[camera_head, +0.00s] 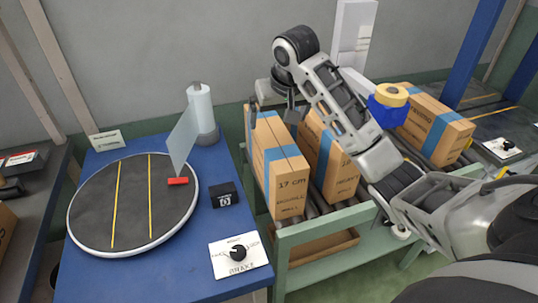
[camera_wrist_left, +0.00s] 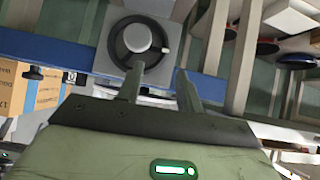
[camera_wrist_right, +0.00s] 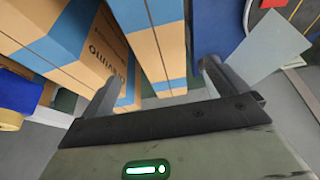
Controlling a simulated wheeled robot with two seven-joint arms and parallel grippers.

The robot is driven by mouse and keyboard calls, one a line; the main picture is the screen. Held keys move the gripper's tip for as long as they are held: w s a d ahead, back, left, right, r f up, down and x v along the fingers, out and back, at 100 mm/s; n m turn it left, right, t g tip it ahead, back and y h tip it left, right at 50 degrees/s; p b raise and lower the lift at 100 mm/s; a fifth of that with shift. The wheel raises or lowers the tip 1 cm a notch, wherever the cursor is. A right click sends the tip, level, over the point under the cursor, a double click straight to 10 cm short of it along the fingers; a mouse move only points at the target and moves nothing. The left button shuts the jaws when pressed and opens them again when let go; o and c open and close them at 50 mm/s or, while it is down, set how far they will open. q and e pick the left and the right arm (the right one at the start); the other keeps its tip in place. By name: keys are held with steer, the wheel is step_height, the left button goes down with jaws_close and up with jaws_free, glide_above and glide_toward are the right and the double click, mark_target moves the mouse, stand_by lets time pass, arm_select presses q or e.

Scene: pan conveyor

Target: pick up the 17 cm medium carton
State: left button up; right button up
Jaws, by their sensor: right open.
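The 17 cm carton (camera_head: 284,178), tan with a blue tape band, stands upright on the roller conveyor beside the blue table. My right gripper (camera_head: 270,98) is above the far end of its top, open, with one finger on either side. In the right wrist view this carton (camera_wrist_right: 145,40) shows between the spread fingers of the right gripper (camera_wrist_right: 155,85); I cannot tell whether they touch it. My left gripper (camera_wrist_left: 160,80) shows only in its own wrist view, fingers apart and empty, near a dial panel.
A second carton (camera_head: 337,170) stands close on the right, and a third carton (camera_head: 440,128) is farther right. A blue tape dispenser (camera_head: 388,112) is behind my right arm. The blue table (camera_head: 110,280) holds a round turntable (camera_head: 135,205), a clear panel (camera_head: 183,140) and a brake dial (camera_head: 238,254).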

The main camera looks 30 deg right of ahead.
mark_target(272, 131)
steer(key=x, duration=0.6)
steer(key=shift+w, duration=0.1)
steer(key=shift+w+x, duration=0.2)
steer(key=shift+x, duration=1.15)
steer(key=shift+w+x, duration=0.2)
steer(key=shift+x, duration=1.15)
steer(key=shift+r, duration=0.2)
steer(key=c, duration=1.9)
steer(key=shift+r, duration=0.1)
steer(key=shift+c, duration=0.5)
